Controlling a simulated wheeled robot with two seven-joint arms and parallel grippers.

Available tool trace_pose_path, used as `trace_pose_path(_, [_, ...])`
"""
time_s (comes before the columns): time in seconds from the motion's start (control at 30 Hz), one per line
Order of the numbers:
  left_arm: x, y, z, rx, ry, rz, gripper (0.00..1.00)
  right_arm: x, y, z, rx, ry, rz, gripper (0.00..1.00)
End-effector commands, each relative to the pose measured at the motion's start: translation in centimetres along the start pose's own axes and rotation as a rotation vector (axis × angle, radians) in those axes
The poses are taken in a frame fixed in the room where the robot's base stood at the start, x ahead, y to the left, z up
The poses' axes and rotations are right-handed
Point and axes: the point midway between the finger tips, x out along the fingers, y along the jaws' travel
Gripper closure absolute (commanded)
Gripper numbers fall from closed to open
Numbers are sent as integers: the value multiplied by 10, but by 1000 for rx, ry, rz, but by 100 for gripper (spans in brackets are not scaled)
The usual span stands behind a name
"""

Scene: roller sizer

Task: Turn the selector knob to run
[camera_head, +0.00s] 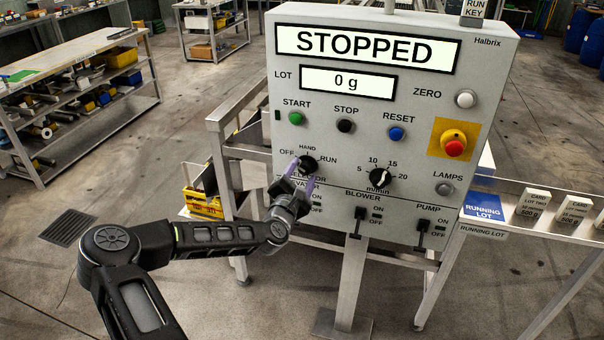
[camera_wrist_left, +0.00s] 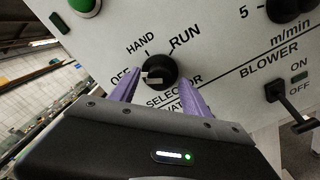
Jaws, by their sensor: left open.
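The selector knob (camera_head: 309,164) is a round black knob on the grey control panel (camera_head: 480,90), with OFF, HAND and RUN printed around it. It also shows in the left wrist view (camera_wrist_left: 161,70), where its pale pointer mark faces left, toward OFF. My left gripper (camera_head: 303,174) is open in front of the panel. Its purple fingers (camera_wrist_left: 160,92) stand on either side of the knob's lower part in the wrist view, with gaps showing. I cannot tell whether the fingertips touch the panel. My right gripper is not in view.
The display (camera_head: 368,47) reads STOPPED. Push buttons sit above the knob, a speed dial (camera_head: 380,178) to its right, and blower (camera_head: 357,222) and pump (camera_head: 422,233) switches below. A red emergency button (camera_head: 454,146) is farther right. A metal frame stands behind the panel.

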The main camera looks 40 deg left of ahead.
Motion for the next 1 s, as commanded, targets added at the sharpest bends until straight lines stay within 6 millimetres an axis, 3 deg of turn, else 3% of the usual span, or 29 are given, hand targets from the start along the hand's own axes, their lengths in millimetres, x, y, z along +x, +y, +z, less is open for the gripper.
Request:
trace_pose_path(0.07, [0,0,0,0,0,0,45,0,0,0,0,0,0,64])
trace_pose_path(0.73, [0,0,0,0,0,-1,100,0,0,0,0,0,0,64])
trace_pose_path(1.0, [0,-1,0,6,-1,-1,100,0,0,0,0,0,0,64])
